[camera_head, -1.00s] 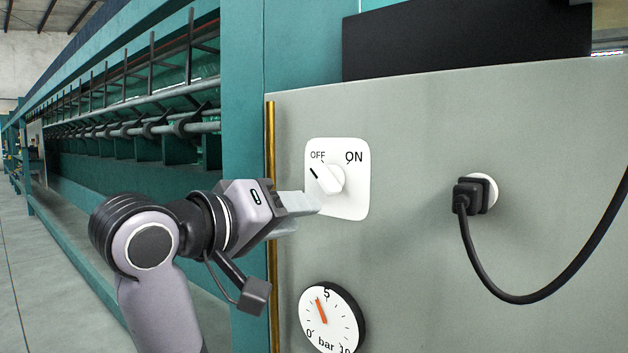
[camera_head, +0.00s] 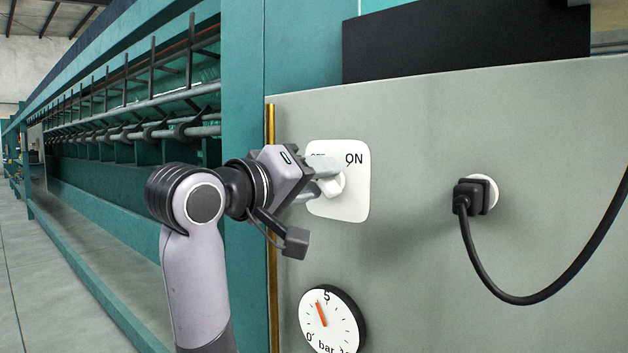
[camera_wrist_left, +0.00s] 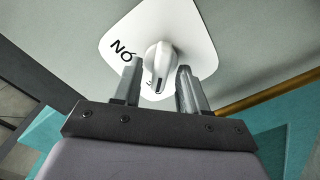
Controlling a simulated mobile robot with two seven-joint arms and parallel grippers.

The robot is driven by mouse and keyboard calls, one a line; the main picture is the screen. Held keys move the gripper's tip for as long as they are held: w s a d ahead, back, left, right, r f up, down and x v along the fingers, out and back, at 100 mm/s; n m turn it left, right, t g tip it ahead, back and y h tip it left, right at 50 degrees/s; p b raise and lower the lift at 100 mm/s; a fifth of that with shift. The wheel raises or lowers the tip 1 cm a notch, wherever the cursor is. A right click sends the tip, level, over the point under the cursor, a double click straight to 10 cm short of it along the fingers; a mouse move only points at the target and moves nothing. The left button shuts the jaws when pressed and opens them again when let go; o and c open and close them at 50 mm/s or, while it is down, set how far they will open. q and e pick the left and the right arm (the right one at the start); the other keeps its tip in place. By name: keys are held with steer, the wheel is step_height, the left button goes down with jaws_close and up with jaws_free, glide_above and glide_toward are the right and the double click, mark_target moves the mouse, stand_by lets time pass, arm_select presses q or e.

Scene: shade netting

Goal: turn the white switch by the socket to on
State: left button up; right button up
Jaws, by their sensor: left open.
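The white switch knob (camera_head: 331,184) sits on a white plate (camera_head: 350,205) marked ON, with the OFF label mostly hidden behind my left gripper (camera_head: 322,178). In the left wrist view, the knob (camera_wrist_left: 158,62) lies between the two open fingers of my left gripper (camera_wrist_left: 160,82), with a gap on both sides. The knob's dark pointer line faces back toward the gripper, away from the ON label. The socket (camera_head: 487,189) with a black plug (camera_head: 468,196) is to the right of the plate. My right gripper is not in view.
A pressure gauge (camera_head: 328,320) protrudes from the panel below the switch. A black cable (camera_head: 530,300) hangs in a loop from the plug. A brass-coloured strip (camera_head: 271,220) runs down the panel's left edge. The panel between switch and socket is clear.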

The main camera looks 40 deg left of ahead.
arm_select(q)
steer(key=shift+c, duration=0.3)
jaws_close()
steer(key=m+p, duration=0.4)
steer(key=m, duration=0.2)
steer(key=m+p, duration=0.4)
steer(key=m, duration=0.2)
steer(key=d+m+p, duration=0.1)
steer(key=m+p, duration=0.3)
steer(key=m, duration=0.2)
stand_by(0.7)
steer(key=shift+o, duration=0.3)
jaws_free()
